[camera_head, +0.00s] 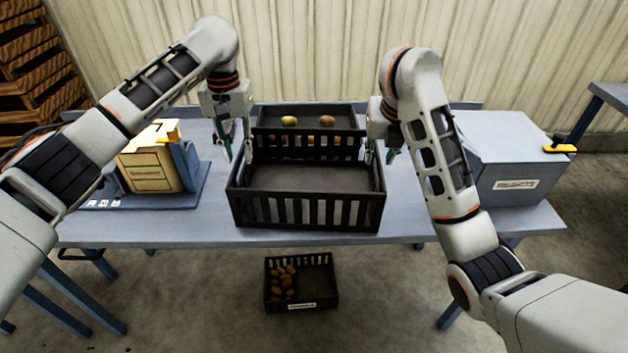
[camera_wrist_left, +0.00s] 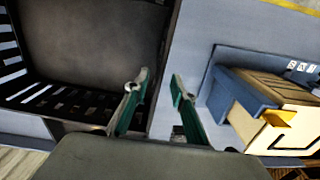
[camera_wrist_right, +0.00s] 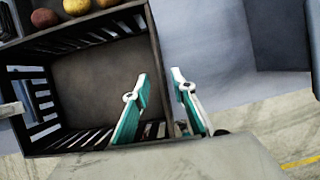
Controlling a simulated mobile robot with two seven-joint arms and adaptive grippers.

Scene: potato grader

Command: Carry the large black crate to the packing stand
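The large black crate (camera_head: 305,211) stands upright on the blue-grey table, with slatted sides and an empty floor. My left gripper (camera_head: 237,150) is at its left side wall; in the left wrist view its two fingers (camera_wrist_left: 157,95) are apart, one on each side of the wall's rim line. My right gripper (camera_head: 380,152) is at the right side wall; in the right wrist view its fingers (camera_wrist_right: 161,88) are also apart, with the wall between them. Neither is closed on the crate. I cannot tell which thing is the packing stand.
A smaller black crate (camera_head: 268,115) with several potatoes stands directly behind. A cardboard box (camera_head: 148,172) in a blue holder is left; a labelled blue-grey box (camera_head: 510,150) is right. Another black crate (camera_head: 328,288) with potatoes is on the floor in front. Another blue surface (camera_head: 612,95) shows far right.

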